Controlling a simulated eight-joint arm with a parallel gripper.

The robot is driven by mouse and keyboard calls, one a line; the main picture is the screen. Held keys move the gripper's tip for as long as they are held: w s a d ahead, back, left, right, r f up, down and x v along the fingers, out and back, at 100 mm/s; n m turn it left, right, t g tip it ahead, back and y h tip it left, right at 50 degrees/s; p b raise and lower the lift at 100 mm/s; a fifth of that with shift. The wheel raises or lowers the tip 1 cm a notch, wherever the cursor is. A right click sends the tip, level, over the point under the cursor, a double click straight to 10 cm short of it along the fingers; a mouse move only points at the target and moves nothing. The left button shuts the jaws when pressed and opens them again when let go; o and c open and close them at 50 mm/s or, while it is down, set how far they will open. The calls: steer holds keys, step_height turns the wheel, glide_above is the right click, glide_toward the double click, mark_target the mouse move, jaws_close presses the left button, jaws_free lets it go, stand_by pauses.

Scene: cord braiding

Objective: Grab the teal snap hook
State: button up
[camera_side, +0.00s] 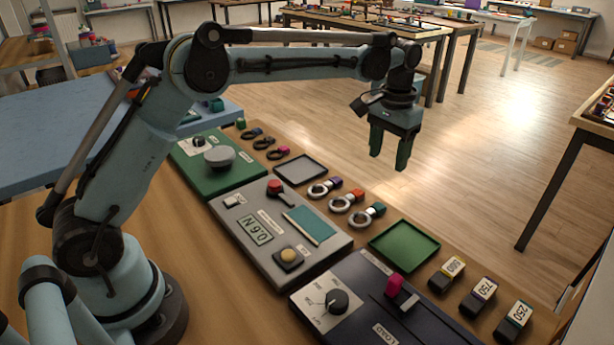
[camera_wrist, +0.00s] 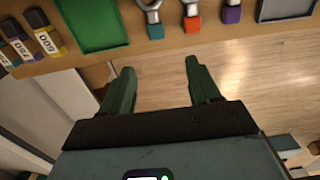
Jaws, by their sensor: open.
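The teal snap hook (camera_side: 368,216) lies on the bench. It is a silver ring with a teal end, and it sits nearest the green tray in a row of three silver hooks. In the wrist view its teal end (camera_wrist: 155,31) shows at the top, beyond my fingertips. My gripper (camera_side: 389,158) is open and empty, with its fingers pointing down, raised beyond the far edge of the bench. In the wrist view the floor shows between its fingers (camera_wrist: 159,72), and the hook is apart from them.
An orange hook (camera_side: 346,202) and a purple hook (camera_side: 319,189) lie beside the teal one. A green tray (camera_side: 404,246) is on its other side, then several labelled weights (camera_side: 485,292). Control panels (camera_side: 275,225) stand nearer my base. Several dark hooks (camera_side: 265,143) lie farther along.

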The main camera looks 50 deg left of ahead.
glide_above(381, 204)
steer(key=f, duration=0.7)
steer(key=shift+w+a, duration=0.1)
steer(key=shift+a, duration=0.1)
steer(key=shift+d+f, duration=0.15)
steer(key=shift+f, duration=1.15)
steer(key=shift+d+f, duration=0.1)
steer(key=shift+f, duration=1.2)
steer(key=shift+c, duration=0.4)
steer(key=c, duration=1.1)
steer(key=shift+o, duration=0.2)
steer(key=shift+r, duration=0.1)
